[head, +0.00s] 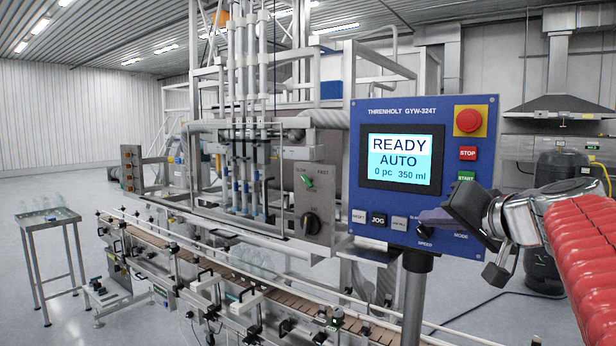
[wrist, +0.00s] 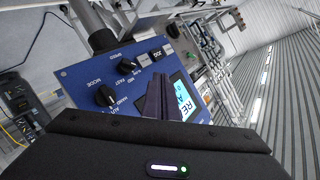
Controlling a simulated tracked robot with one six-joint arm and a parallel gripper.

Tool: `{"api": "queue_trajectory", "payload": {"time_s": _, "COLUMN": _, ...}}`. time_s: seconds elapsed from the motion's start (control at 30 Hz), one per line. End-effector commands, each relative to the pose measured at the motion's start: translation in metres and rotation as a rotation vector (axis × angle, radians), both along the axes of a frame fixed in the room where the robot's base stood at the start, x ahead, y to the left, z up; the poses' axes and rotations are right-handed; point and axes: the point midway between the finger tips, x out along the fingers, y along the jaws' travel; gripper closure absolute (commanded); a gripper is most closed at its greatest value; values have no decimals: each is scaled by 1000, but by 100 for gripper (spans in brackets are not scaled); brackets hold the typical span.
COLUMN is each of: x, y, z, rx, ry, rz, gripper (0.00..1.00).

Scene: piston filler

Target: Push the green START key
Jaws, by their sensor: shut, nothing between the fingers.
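The green START key (head: 466,176) is on the right side of the blue control panel (head: 362,215), below the red STOP key (head: 468,153). My gripper (head: 428,216) is in front of the panel's lower right part, below and left of the START key in the head view. Its fingers are together and empty. In the wrist view the shut fingers (wrist: 157,97) point at the panel (wrist: 80,78) and overlap the screen's edge. The START key is hidden there. I cannot tell whether the fingertips touch the panel.
The lit screen (head: 401,159) reads READY AUTO, 0 pc, 350 ml. A red mushroom button (head: 468,121) is above STOP. The JOG key (head: 378,219) is at the lower left. The wrist view shows the speed knob (wrist: 127,67) and mode knob (wrist: 105,95). A conveyor (head: 250,290) runs beside the panel.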

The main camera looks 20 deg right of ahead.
Motion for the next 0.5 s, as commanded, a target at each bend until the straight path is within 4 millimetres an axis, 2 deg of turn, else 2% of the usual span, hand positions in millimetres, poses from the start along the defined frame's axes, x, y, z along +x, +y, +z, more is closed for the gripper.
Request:
{"api": "queue_trajectory", "payload": {"time_s": 0.03, "x": -10, "y": -12, "z": 17, "rx": -19, "ry": -36, "rz": -30, "gripper": 100}}
{"api": "queue_trajectory", "payload": {"time_s": 0.1, "x": -21, "y": -22, "z": 37, "rx": -44, "ry": -78, "rz": -58, "gripper": 100}}
{"api": "queue_trajectory", "payload": {"time_s": 0.2, "x": -31, "y": -30, "z": 54, "rx": -67, "ry": -116, "rz": -84, "gripper": 100}}
{"api": "queue_trajectory", "payload": {"time_s": 0.3, "x": -35, "y": -32, "z": 62, "rx": -78, "ry": -132, "rz": -94, "gripper": 100}}
{"api": "queue_trajectory", "payload": {"time_s": 0.5, "x": -35, "y": -32, "z": 63, "rx": -79, "ry": -133, "rz": -94, "gripper": 100}}
